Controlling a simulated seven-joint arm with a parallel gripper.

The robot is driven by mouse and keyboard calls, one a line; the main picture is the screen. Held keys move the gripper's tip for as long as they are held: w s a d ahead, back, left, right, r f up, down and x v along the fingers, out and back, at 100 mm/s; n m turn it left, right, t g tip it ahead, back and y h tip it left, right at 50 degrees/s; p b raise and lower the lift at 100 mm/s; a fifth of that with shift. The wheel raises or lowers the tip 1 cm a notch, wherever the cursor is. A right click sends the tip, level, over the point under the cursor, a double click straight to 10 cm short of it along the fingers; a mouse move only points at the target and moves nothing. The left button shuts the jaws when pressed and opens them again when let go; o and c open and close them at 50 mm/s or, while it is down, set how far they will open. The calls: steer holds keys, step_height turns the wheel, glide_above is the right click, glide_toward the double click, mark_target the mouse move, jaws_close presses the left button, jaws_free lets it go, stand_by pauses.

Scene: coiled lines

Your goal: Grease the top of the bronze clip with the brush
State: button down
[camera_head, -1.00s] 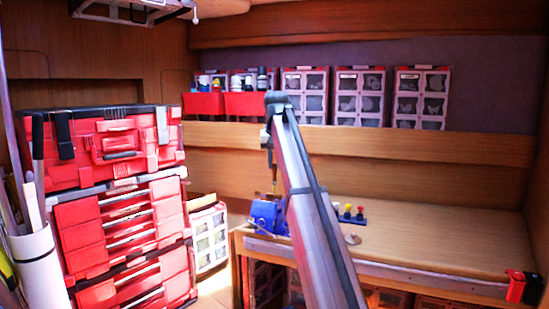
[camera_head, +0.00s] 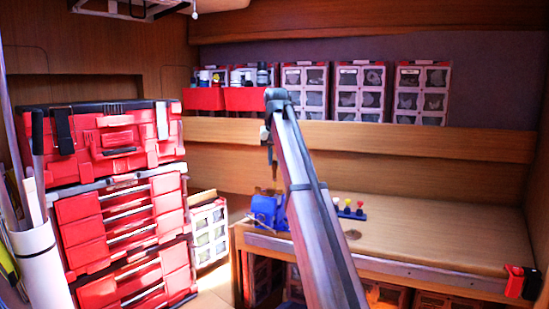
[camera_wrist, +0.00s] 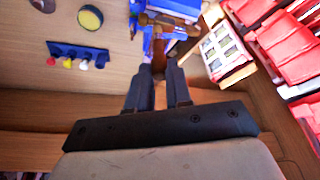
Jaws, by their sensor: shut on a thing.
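My gripper (camera_wrist: 160,84) is shut on the brush, whose brown handle (camera_wrist: 158,52) stands out beyond the fingertips. In the head view the brush (camera_head: 273,171) hangs down from my gripper, just above the blue vise (camera_head: 266,211). The vise also shows in the wrist view (camera_wrist: 178,8), past the brush. A brownish bar at the vise (camera_wrist: 164,20) may be the bronze clip. The brush overlaps it there, so I cannot tell whether they touch. The bristle end is not clear. A round tin with a yellow face (camera_wrist: 90,17) lies on the bench away from my gripper.
A blue rack (camera_wrist: 78,52) with red, white and yellow knobs stands on the bench. Red tool boxes (camera_head: 120,210) are stacked at the left. A case with clear compartments (camera_head: 208,232) stands beside the bench. The bench top right of the rack (camera_head: 440,235) is clear.

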steer(key=shift+f, duration=0.35)
steer(key=shift+a, duration=0.2)
steer(key=shift+w+a+r, duration=0.1)
steer(key=shift+w+a, duration=0.2)
steer(key=shift+a, duration=0.15)
steer(key=shift+a, duration=0.1)
stand_by(0.5)
steer(key=shift+w+a, duration=0.25)
steer(key=shift+a, duration=0.15)
steer(key=shift+s+d, duration=0.1)
steer(key=shift+d, duration=0.05)
steer(key=shift+s+d, duration=0.25)
steer(key=shift+d, duration=0.25)
steer(key=shift+d, duration=0.1)
stand_by(0.3)
